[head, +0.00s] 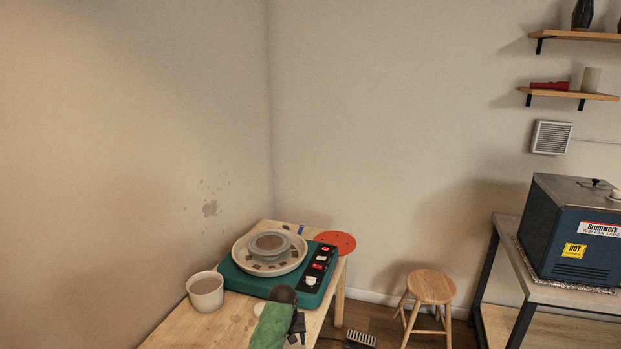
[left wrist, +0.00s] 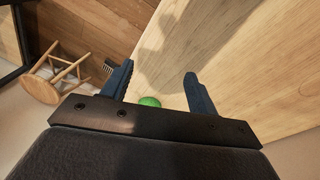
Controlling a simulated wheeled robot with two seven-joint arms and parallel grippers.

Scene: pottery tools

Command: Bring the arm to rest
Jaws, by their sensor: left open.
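My left gripper (left wrist: 159,69) shows in the left wrist view with its two dark blue fingers spread apart and nothing between the tips. The pale wooden table (left wrist: 235,70) is beyond the fingers. A small green rounded thing (left wrist: 150,101) shows just past the gripper's base; I cannot tell what it is. In the head view a green part with a dark round end and a black piece beside it show over the table's front, at the bottom of the picture; they look like part of my left arm. My right gripper is in neither view.
On the table are a teal pottery wheel (head: 238,279) with a round tray, a beige cup (head: 205,291) and a red disc (head: 335,243) at the far edge. A wooden stool (head: 431,288) and a dark blue kiln (head: 570,235) on a stand are to the right.

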